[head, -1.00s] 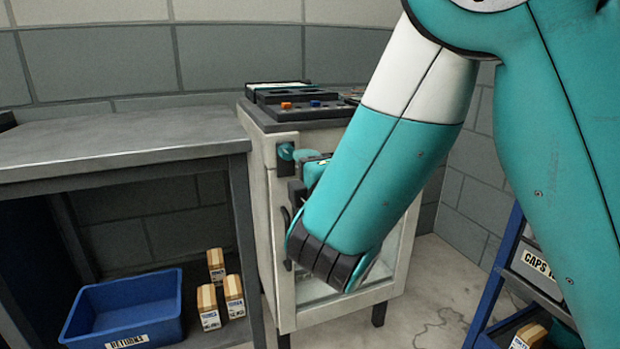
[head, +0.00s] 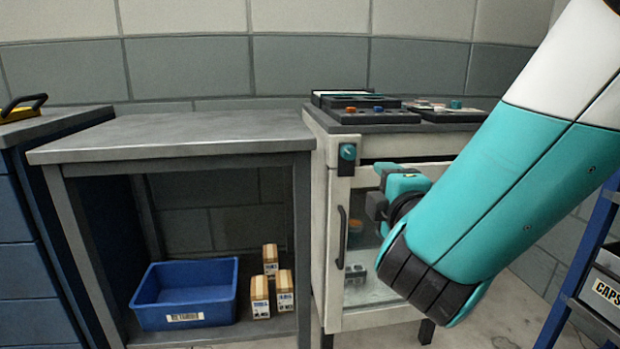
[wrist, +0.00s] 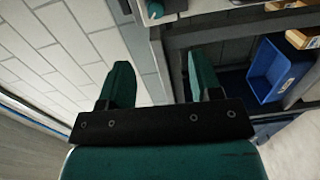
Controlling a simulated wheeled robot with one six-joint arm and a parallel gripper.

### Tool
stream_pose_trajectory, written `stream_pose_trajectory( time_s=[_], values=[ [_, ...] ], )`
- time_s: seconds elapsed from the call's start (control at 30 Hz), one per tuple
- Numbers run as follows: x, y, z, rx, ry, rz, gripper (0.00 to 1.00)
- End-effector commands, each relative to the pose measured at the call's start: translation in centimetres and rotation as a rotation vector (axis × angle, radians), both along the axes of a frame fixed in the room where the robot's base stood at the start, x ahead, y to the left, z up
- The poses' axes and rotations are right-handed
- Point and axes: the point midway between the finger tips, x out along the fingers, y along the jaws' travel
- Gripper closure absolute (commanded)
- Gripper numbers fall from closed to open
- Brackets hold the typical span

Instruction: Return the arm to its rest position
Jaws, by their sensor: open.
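My gripper (head: 377,203) shows in the head view in front of the upper part of the white cabinet's (head: 337,260) glass door, partly hidden by my own wrist. In the wrist view its two green fingers (wrist: 160,80) stand wide apart with nothing between them. My arm comes down from the upper right of the head view, bent at the wrist, and covers the cabinet's right side. I cannot tell the exact gap between gripper and door.
A grey bench (head: 190,135) stands left of the cabinet, its top bare. A blue bin (head: 187,308) and several small boxes (head: 270,259) sit on its lower shelf. A blue rack with a CAPS bin (head: 606,292) stands at the right. Blue drawers (head: 28,270) stand far left.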

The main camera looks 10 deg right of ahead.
Motion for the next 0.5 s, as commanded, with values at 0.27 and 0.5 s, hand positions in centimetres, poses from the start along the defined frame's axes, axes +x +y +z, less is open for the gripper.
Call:
stream_pose_trajectory(
  time_s=[0.27, 0.5],
  values=[
    [-3.8, -4.8, -6.7, 0.627, 0.451, -0.359, 0.42],
    [-13.2, 0.3, -9.5, 1.024, 1.041, -0.504, 0.42]
  ],
)
